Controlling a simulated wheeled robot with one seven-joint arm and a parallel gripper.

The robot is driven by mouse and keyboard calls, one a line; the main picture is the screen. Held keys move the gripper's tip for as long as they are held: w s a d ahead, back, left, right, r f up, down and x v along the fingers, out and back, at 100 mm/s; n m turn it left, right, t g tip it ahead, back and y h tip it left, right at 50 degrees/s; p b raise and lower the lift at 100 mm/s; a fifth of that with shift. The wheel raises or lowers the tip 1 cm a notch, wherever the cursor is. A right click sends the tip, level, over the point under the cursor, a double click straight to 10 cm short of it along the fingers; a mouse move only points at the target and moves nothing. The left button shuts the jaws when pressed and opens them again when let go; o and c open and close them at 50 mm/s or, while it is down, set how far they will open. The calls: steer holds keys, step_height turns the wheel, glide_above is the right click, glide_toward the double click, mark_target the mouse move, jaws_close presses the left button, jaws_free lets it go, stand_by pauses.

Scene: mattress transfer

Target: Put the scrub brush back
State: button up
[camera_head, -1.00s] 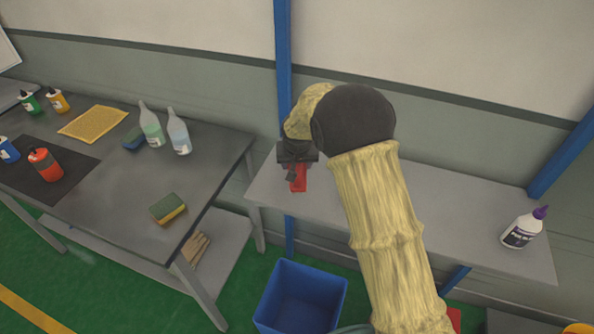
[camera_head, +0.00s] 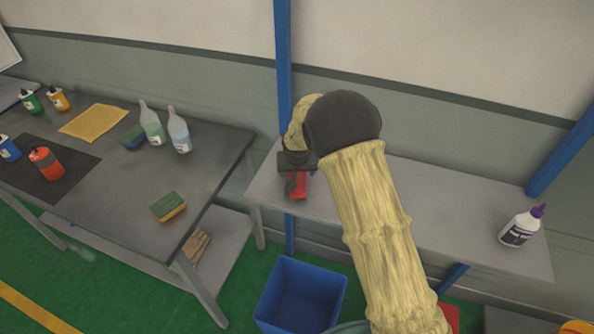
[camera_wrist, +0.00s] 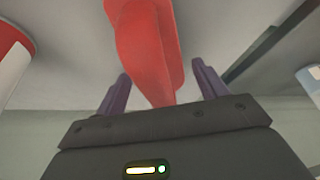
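The red scrub brush (camera_head: 298,188) is at the left end of the grey wall bench (camera_head: 460,230). Its red body fills the upper middle of the wrist view (camera_wrist: 150,45). My gripper (camera_head: 294,178) is directly over it, and also shows in the wrist view (camera_wrist: 160,85). The two fingers are apart, one on each side of the red part, with a gap visible at least on the right. The brush's bristles are hidden, and its contact with the bench is unclear.
A blue bin (camera_head: 302,300) is on the floor in front. The left table (camera_head: 215,165) holds bottles, sponges (camera_head: 168,207) and a yellow cloth (camera_head: 93,122).

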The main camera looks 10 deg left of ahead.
steer(key=shift+o, duration=0.2)
steer(key=shift+w, duration=0.1)
steer(key=shift+a+r, duration=0.15)
steer(key=shift+r, duration=0.05)
steer(key=b+v, duration=0.1)
steer(key=v, duration=0.5)
steer(key=b+v, duration=0.1)
steer(key=v, duration=0.5)
steer(key=shift+s+f, duration=0.1)
steer(key=shift+s, duration=0.15)
steer(key=shift+w+d, duration=0.1)
steer(key=shift+d, duration=0.15)
